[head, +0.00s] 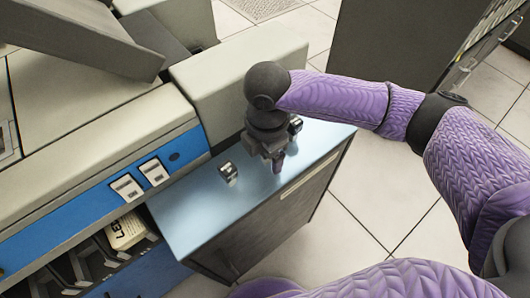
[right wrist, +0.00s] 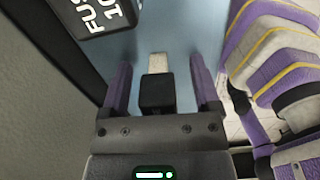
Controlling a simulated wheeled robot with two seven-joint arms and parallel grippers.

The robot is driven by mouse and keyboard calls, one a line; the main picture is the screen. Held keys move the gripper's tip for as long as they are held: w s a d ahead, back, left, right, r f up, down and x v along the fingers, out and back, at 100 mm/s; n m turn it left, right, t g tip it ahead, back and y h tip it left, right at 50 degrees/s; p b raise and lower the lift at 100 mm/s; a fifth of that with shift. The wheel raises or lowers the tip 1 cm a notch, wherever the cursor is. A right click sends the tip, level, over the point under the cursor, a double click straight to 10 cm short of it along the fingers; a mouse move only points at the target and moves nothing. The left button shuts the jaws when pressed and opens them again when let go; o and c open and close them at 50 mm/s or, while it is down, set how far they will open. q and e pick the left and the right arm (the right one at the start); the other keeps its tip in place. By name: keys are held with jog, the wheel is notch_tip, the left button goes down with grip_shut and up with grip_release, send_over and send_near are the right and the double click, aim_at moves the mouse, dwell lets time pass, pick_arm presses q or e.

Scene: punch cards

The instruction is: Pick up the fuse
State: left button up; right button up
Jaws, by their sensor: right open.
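The black fuse (head: 228,172) with pale markings lies on the blue top of a low cabinet, left of my right gripper in the head view. In the right wrist view the fuse (right wrist: 101,14) shows at the upper left, cut off by the frame, with white "FUSE 10" lettering. My right gripper (head: 278,165) points down over the cabinet top, apart from the fuse. Its purple fingers are spread in the right wrist view (right wrist: 160,66). A dark block with a pale end (right wrist: 157,90) shows between them; I cannot tell whether it is separate. My left gripper is out of view.
The cabinet top (head: 190,212) is otherwise mostly bare. A small dark and silver item (head: 295,124) shows behind the gripper. A grey machine with a blue panel (head: 88,205) and card slots stands at the left. Tiled floor (head: 385,200) is open at the right.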

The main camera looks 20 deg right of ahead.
jog(key=shift+f, duration=0.1)
grip_shut()
dwell(0.3)
